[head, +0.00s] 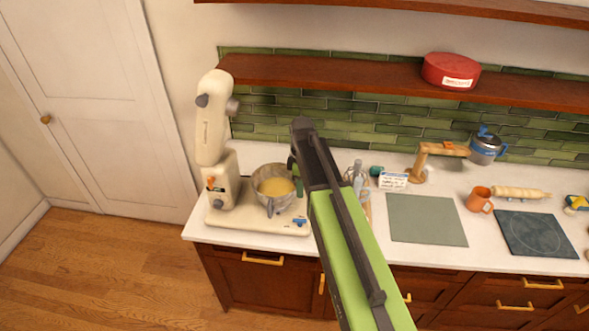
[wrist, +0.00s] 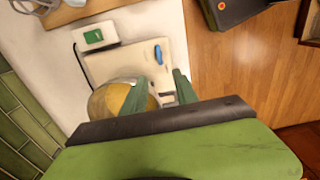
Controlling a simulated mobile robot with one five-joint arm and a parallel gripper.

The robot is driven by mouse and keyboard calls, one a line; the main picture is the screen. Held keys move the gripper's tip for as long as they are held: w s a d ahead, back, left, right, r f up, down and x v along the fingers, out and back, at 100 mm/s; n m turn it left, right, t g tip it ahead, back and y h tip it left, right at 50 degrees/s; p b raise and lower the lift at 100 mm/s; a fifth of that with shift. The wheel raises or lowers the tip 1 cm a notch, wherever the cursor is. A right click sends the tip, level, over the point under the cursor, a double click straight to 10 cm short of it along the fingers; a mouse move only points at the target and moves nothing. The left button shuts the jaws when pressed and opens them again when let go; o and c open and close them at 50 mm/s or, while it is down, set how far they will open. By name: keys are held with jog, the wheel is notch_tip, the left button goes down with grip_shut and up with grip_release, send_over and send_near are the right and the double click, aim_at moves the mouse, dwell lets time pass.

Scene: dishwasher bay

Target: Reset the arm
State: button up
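My green arm reaches up from the bottom of the head view over the counter. My gripper (head: 296,174) is beside the right side of the steel mixing bowl (head: 264,197), which holds a pale yellow mix. In the wrist view two green fingers stand apart, with nothing seen held between them, so my gripper (wrist: 160,78) is open. The bowl's yellow contents (wrist: 108,100) show partly behind the left finger. The cream stand mixer (head: 211,130) has its head tilted up. Whether the fingers touch the bowl cannot be told.
Right of my arm are a grey-green mat (head: 427,220), an orange mug (head: 479,200), a rolling pin (head: 521,193), a dark cooktop plate (head: 537,234), a wooden stand (head: 434,157) and a blue-lidded pot (head: 486,148). A wooden shelf (head: 330,76) with a red tin (head: 451,71) hangs behind.

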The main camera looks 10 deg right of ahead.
jog(key=s+f+m+b, duration=0.1)
jog(key=s+f+b, duration=0.2)
jog(key=f+b, duration=0.4)
jog(key=s+f+b, duration=0.2)
jog(key=f+b, duration=0.5)
jog(key=s+f+m+b, duration=0.5)
jog(key=s+m, duration=0.5)
jog(key=m, duration=0.3)
jog(key=shift+d+f+m+b, duration=0.2)
jog(key=shift+f+m+b, duration=0.1)
jog(key=shift+f+b, duration=0.1)
